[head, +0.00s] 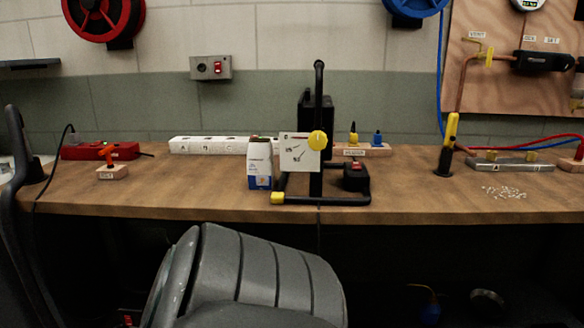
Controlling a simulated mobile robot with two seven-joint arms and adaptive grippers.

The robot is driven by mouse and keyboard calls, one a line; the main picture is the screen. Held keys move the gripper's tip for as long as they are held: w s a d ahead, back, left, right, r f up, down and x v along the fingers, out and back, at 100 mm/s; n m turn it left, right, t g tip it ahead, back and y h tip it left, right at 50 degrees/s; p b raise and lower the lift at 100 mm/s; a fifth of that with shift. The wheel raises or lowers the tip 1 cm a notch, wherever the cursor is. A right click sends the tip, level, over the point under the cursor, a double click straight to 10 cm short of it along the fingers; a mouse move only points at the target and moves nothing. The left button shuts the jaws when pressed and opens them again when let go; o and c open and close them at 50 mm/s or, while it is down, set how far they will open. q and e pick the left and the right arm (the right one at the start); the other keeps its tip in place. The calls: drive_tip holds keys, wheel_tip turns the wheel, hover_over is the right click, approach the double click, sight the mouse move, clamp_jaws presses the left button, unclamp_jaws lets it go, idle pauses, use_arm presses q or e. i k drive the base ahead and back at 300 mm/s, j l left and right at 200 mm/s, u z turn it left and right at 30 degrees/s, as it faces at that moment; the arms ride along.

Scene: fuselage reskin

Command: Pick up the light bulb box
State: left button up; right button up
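A small upright white-and-blue carton (259,168) stands on the wooden bench, left of centre in the head view. It looks like the light bulb box, but its print is too small to read. Its right side is close to a white panel with small drawings on a black stand, and I cannot tell whether they touch. Neither of my gripper's fingertips can be made out, and nothing is seen holding the carton.
The black stand (318,180) with a yellow knob rises right beside the carton. A long white block (207,145) lies behind it. A red device (97,150) is at the left. A large grey ribbed shape (265,275) fills the lower foreground. The bench (190,190) is clear left of the carton.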

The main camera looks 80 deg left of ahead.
sight(260, 155)
drive_tip(key=u, duration=2.7)
